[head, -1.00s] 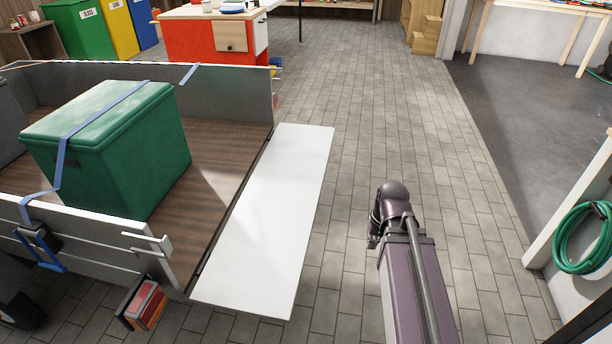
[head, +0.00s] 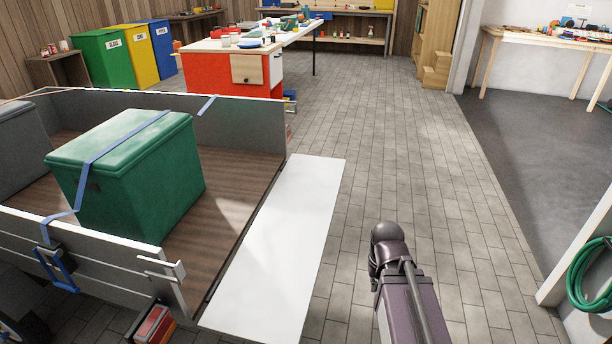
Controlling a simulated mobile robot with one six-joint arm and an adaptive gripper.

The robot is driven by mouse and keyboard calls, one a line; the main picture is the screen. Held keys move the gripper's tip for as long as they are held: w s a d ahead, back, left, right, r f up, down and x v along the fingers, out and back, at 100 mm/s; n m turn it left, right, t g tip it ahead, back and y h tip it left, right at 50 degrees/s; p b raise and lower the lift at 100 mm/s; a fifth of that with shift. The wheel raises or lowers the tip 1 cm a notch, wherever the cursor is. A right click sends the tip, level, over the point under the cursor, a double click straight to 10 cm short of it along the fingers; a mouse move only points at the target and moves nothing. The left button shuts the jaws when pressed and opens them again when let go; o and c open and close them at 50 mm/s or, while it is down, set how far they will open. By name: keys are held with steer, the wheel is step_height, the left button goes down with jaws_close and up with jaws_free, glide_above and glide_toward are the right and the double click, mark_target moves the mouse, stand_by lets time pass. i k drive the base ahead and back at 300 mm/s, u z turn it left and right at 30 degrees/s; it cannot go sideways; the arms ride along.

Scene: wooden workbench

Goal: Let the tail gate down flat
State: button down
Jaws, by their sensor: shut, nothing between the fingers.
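The white tail gate (head: 275,250) is folded down at the open end of the trailer bed (head: 230,170). It lies out flat, about level with the bed floor, over the paving. A latch bracket (head: 163,267) shows on the near side wall's end. My arm stands to the right of the tail gate, apart from it in the picture. Only its links and a rounded joint show; my gripper is not in view.
A green box (head: 130,180) sits on the bed under a blue strap (head: 100,153). A tail light (head: 155,325) hangs at the near corner. A green hose (head: 592,275) hangs at the right. The paved floor (head: 400,150) beyond my arm is clear.

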mark_target(264, 296)
steer(key=z, duration=0.35)
steer(key=k, duration=1.25)
steer(key=z, duration=0.3)
steer(key=i, duration=0.6)
steer(key=u, duration=0.65)
steer(key=i, duration=1.2)
